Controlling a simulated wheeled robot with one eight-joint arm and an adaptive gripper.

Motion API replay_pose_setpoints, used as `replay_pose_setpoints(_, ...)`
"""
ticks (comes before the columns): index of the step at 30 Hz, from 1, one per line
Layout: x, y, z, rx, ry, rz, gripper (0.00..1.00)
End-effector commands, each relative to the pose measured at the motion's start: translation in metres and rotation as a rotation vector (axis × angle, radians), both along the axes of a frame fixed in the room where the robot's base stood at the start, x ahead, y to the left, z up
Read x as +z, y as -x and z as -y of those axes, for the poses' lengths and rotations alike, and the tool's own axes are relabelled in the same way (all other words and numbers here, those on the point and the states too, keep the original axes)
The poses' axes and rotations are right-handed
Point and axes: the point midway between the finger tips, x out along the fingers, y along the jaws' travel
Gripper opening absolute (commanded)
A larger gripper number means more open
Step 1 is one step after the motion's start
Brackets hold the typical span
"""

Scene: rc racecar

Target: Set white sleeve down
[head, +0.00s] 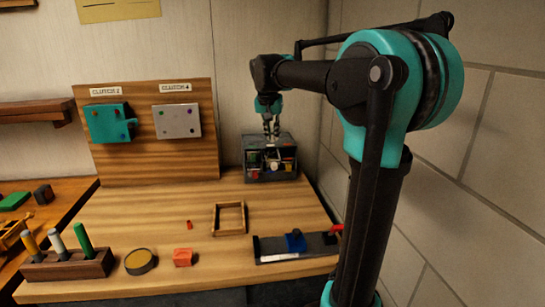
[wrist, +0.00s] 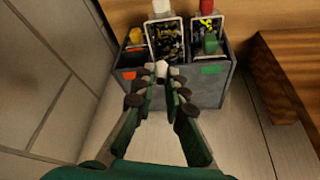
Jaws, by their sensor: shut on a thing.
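A small white piece (wrist: 162,70), which looks like the white sleeve, sits between my fingertips in the wrist view. My gripper (wrist: 161,78) is shut on it, just in front of the grey divided bin (wrist: 205,92) in that view. In the head view my gripper (head: 271,133) points down over the bin (head: 284,174) at the back right of the table. I cannot tell whether the piece touches the bin. The fingers hide part of it, and it cannot be made out clearly in the head view.
The bin holds several items with white, red, yellow and green tops. A wooden board with a teal box (head: 110,122) and a white plate (head: 177,121) stands to its left. A square wooden frame (head: 229,218) and a dark rail (head: 296,247) lie in front. The tiled wall is close on the right.

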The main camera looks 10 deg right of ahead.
Motion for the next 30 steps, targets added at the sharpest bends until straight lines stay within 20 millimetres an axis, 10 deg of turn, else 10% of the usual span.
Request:
replay_pose_setpoints(20, -0.084, -0.001, 0.000, 0.000, 0.000, 0.000, 0.05)
replay_pose_setpoints(30, -0.089, 0.000, 0.000, 0.000, 0.000, 0.000, 0.04)
